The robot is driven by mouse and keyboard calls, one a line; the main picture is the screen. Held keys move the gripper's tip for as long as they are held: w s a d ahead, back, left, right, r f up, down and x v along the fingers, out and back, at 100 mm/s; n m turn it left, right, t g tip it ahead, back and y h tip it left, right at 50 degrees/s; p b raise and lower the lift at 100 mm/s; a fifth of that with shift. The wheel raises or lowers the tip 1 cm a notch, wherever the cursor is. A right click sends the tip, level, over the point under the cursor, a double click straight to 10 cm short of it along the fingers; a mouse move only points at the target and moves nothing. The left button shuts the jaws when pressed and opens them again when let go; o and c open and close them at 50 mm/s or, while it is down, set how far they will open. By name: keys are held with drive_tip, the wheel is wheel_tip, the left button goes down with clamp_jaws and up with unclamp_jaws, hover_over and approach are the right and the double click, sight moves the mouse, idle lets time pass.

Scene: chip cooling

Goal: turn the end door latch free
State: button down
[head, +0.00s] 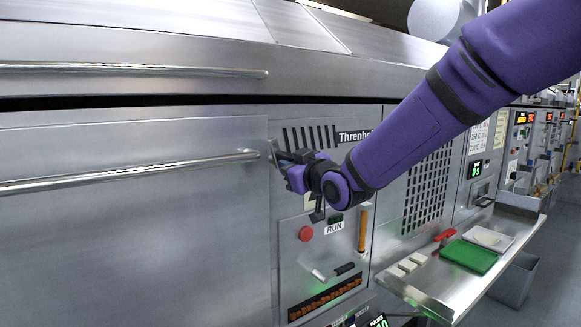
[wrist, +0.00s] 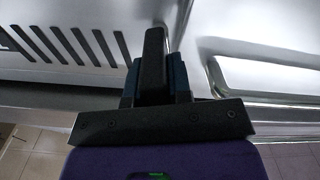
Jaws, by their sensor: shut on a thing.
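The end door latch (wrist: 154,48) shows in the wrist view as a dark upright bar between my two fingers. My gripper (head: 287,157) is shut on it at the right edge of the steel door (head: 130,240), just below the slotted vent. In the wrist view my gripper (wrist: 154,82) has one finger pressed on each side of the bar. The latch's pivot is hidden, and most of the latch is covered by my gripper in the head view. The door looks flush with the panel beside it.
A long door handle (head: 130,172) ends just left of my gripper. Below my gripper is a control panel with a red button (head: 306,234) and an orange handle (head: 363,229). A steel shelf (head: 440,295) with a green tray (head: 468,257) juts out at right.

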drive_tip(key=shift+f+m, duration=0.1)
drive_tip(key=shift+m, duration=1.6)
drive_tip(key=c, duration=1)
unclamp_jaws()
drive_tip(key=shift+c, duration=0.2)
drive_tip(key=v, duration=1.1)
drive_tip(key=shift+w+d, duration=0.1)
